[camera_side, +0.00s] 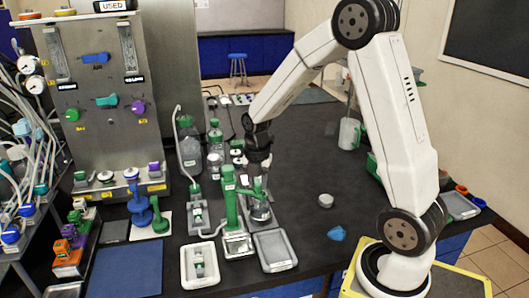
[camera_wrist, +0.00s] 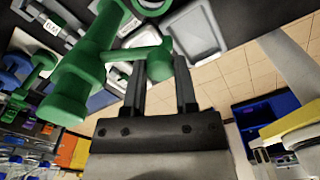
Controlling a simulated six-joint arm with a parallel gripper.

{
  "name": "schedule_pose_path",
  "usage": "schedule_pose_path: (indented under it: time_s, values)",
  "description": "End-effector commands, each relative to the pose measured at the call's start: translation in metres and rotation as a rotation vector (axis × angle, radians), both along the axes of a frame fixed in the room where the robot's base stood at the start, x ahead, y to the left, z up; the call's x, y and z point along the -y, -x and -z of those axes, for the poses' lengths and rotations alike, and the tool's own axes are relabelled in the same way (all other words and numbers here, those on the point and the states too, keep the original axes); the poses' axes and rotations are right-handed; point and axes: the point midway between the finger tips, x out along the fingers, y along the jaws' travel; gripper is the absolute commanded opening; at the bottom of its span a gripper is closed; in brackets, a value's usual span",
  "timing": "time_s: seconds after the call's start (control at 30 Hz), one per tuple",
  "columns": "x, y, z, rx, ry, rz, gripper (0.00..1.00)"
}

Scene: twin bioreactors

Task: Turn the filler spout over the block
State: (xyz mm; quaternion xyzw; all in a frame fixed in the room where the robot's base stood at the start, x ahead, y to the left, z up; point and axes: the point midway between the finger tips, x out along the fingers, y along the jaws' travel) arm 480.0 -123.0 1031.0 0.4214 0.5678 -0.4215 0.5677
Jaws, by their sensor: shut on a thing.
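The filler is a green upright column (camera_side: 231,208) on a white-grey base (camera_side: 237,245), left of my gripper in the side view. Its green spout (camera_wrist: 130,53) reaches sideways from the column (camera_wrist: 82,72) in the wrist view. My gripper (camera_wrist: 160,66) is shut on the spout's outer end, with one dark finger on each side. In the side view, my gripper (camera_side: 258,178) is partly hidden near the column top.
A white tray (camera_side: 186,272) holding a small part and a grey tray (camera_side: 277,252) lie in front. Clear bottles with green caps (camera_side: 190,150) stand behind. A blue piece (camera_side: 336,233) and a small grey cylinder (camera_side: 326,200) lie on the right, with bare bench around them.

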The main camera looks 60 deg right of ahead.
Motion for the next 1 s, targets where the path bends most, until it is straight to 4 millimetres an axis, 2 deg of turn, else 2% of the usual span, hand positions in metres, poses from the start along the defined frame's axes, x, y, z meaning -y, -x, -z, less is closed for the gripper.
schedule_pose_path:
  time_s: [0.2,0.5,1.0]
  values:
    - [0.016,-0.007,-0.001,0.004,0.002,-0.187,0.0]
    - [0.03,-0.017,-0.001,0.003,0.002,-0.401,0.0]
    - [0.036,-0.023,-0.001,0.003,0.003,-0.509,0.0]
